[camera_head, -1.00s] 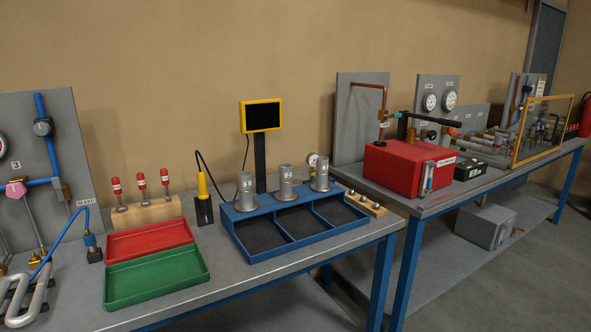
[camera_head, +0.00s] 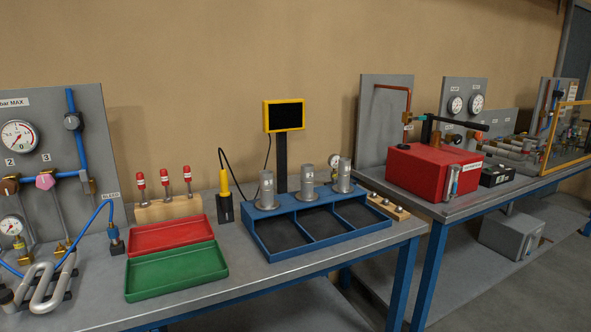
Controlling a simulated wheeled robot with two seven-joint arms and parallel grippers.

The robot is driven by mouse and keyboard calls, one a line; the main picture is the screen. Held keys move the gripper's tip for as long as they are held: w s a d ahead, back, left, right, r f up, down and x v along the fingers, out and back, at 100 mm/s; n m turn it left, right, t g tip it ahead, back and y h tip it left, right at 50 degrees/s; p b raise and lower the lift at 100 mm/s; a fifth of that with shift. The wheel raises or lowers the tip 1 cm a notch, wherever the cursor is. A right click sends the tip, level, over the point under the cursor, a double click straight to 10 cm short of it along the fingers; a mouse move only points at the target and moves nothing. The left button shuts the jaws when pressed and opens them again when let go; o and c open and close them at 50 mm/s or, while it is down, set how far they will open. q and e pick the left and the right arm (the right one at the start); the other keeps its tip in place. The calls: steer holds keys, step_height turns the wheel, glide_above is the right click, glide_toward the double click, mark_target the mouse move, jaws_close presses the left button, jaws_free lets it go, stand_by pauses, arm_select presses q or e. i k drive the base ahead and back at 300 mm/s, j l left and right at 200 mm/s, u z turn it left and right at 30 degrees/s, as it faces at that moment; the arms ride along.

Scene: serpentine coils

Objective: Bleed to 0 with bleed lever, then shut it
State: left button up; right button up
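A grey panel (camera_head: 98,120) at the left carries a label reading BLEED (camera_head: 111,196) at its lower right. Beside the label, a small fitting (camera_head: 88,184) ends the blue pipe (camera_head: 70,176); it is too small to tell a lever's position. A large round gauge (camera_head: 18,136) sits under a "bar MAX" label; its needle reading is too small to tell. A smaller gauge (camera_head: 11,225) is below it. A pink knob (camera_head: 45,181) sits under the number 3. Neither of my grippers is in view.
On the bench stand a silver serpentine coil (camera_head: 45,284), a red tray (camera_head: 170,236), a green tray (camera_head: 176,272) and a blue divided tray (camera_head: 320,252) with metal cylinders. A yellow-framed screen (camera_head: 284,116) stands behind. A red box (camera_head: 430,172) with a black lever is on the right bench.

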mark_target(83, 175)
steer(key=u, duration=1.05)
steer(key=i+l, duration=0.1)
steer(key=i, duration=0.4)
